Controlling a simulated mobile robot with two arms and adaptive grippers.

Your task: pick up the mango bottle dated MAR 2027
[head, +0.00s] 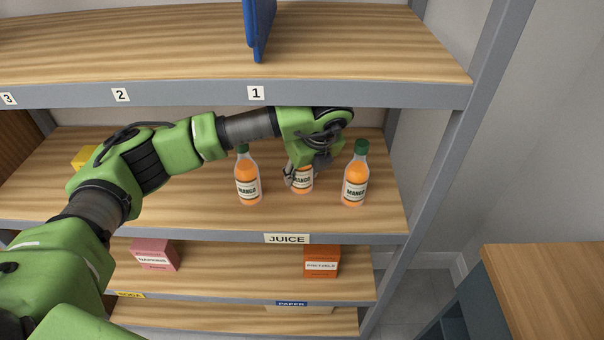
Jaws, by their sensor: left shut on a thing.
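Three orange mango bottles stand in a row on the shelf labelled JUICE. The left bottle (247,184) and the right bottle (355,182) have green caps and labels reading MANGO. The middle bottle (302,184) is partly covered by my left gripper (305,172), which is shut on its upper part from above. Its cap is hidden by the gripper. The middle bottle looks upright, and I cannot tell whether its base touches the shelf. The dates on the labels are too small to read. My right gripper is not in view.
The shelf board above, with its edge (190,95) numbered 1 to 3, sits close over my arm. A blue object (258,30) stands on it. A yellow item (85,157) is behind my arm. Below are a pink napkins box (154,254) and a pretzels box (321,261).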

